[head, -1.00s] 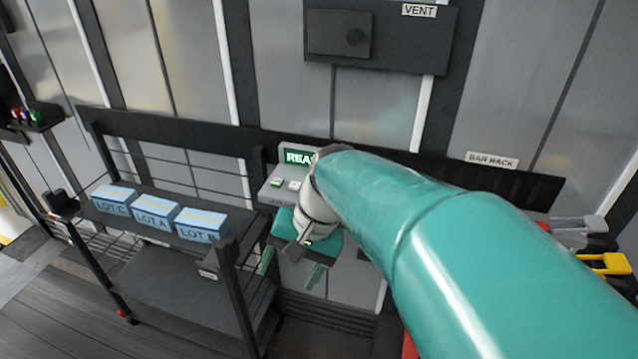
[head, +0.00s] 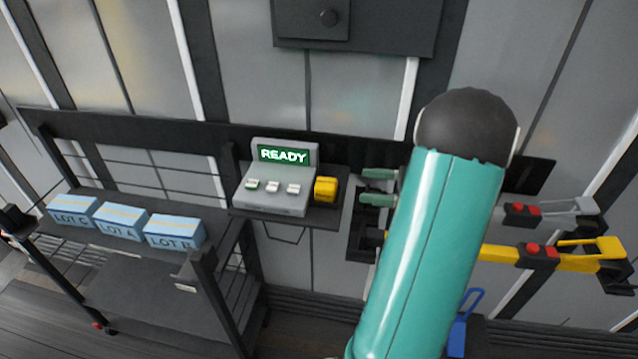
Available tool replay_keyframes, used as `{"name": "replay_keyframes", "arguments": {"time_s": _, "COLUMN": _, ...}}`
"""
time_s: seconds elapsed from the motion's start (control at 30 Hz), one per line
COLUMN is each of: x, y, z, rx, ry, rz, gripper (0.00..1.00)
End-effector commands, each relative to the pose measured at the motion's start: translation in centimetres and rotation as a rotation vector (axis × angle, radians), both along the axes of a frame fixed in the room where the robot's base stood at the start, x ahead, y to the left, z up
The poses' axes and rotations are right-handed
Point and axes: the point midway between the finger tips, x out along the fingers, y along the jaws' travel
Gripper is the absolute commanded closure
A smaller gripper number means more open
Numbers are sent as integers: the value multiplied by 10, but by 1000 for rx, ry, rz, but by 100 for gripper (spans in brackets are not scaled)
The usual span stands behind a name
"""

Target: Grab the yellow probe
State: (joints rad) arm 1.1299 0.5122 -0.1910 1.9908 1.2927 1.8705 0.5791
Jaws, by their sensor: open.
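The yellow probe appears to be the small yellow block (head: 326,189) with a dark part on its right side. It sits at the right end of the grey console (head: 277,203) with the green READY screen. My gripper (head: 365,187) is to the right of the block. Its two teal fingers are apart, one above the other, and point left towards the block. A gap shows between the fingertips and the block, and nothing is between the fingers.
Blue lot boxes (head: 121,222) stand on a dark cart at the left. A dark shelf (head: 328,216) bears the console. A dark vent panel (head: 395,28) is above.

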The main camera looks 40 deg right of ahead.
Motion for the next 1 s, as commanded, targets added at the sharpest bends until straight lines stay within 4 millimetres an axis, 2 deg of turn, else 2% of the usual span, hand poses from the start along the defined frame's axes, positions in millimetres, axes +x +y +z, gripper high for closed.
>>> {"name": "replay_keyframes", "arguments": {"time_s": 0.07, "x": -3, "y": -4, "z": 0, "rx": 10, "ry": -5, "rz": -17, "gripper": 33}}
{"name": "replay_keyframes", "arguments": {"time_s": 0.13, "x": 2, "y": 1, "z": 0, "rx": 13, "ry": -7, "rz": -16, "gripper": 33}}
{"name": "replay_keyframes", "arguments": {"time_s": 0.5, "x": 53, "y": 42, "z": -1, "rx": 10, "ry": -5, "rz": -13, "gripper": 33}}
{"name": "replay_keyframes", "arguments": {"time_s": 0.77, "x": 69, "y": 54, "z": -2, "rx": 9, "ry": -4, "rz": -13, "gripper": 33}}
{"name": "replay_keyframes", "arguments": {"time_s": 1.0, "x": 98, "y": 77, "z": -5, "rx": 9, "ry": -5, "rz": -13, "gripper": 33}}
